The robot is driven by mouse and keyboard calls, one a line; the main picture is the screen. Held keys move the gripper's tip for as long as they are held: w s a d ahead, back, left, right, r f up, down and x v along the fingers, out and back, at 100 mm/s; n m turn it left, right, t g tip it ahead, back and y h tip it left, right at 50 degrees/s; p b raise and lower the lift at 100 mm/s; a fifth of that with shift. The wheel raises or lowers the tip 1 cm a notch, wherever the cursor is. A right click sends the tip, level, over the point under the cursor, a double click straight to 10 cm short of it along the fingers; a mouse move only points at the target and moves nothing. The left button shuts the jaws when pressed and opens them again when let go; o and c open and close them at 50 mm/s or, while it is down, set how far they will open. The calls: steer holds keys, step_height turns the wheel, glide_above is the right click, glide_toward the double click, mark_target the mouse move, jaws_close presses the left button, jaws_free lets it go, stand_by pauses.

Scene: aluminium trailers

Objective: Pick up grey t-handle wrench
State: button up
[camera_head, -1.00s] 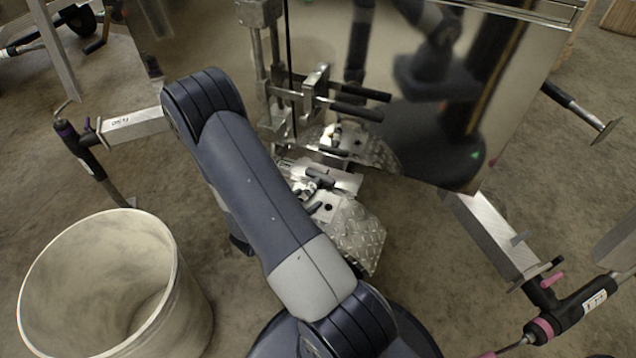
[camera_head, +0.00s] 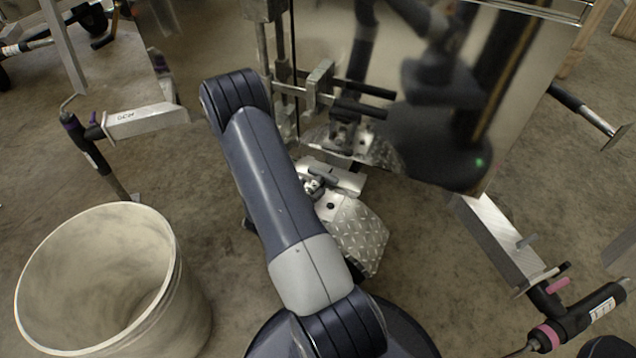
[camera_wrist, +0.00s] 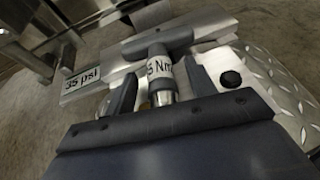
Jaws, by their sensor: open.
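The grey t-handle wrench (camera_wrist: 158,70) is in the middle of the wrist view, with a dark grey crossbar and a metal shaft carrying a white "5 Nm" label. My gripper (camera_wrist: 158,88) is open, with one dark finger on each side of the shaft. Whether either finger touches it I cannot tell. The wrench stands at a bright metal bracket with a tread-plate piece (camera_wrist: 275,80). In the head view my arm hides my gripper, and the tread plate (camera_head: 352,232) shows to the right of the arm.
A "35 psi" label (camera_wrist: 82,82) is on a metal strip left of the wrench. In the head view a large pale bin (camera_head: 95,280) stands at left, a shiny trailer panel (camera_head: 330,50) is behind the bracket, and a metal beam (camera_head: 498,240) is at right.

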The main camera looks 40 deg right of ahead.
steer(key=shift+w+d+f, duration=0.1)
steer(key=shift+d+f, duration=0.1)
steer(key=shift+d, duration=0.3)
jaws_close()
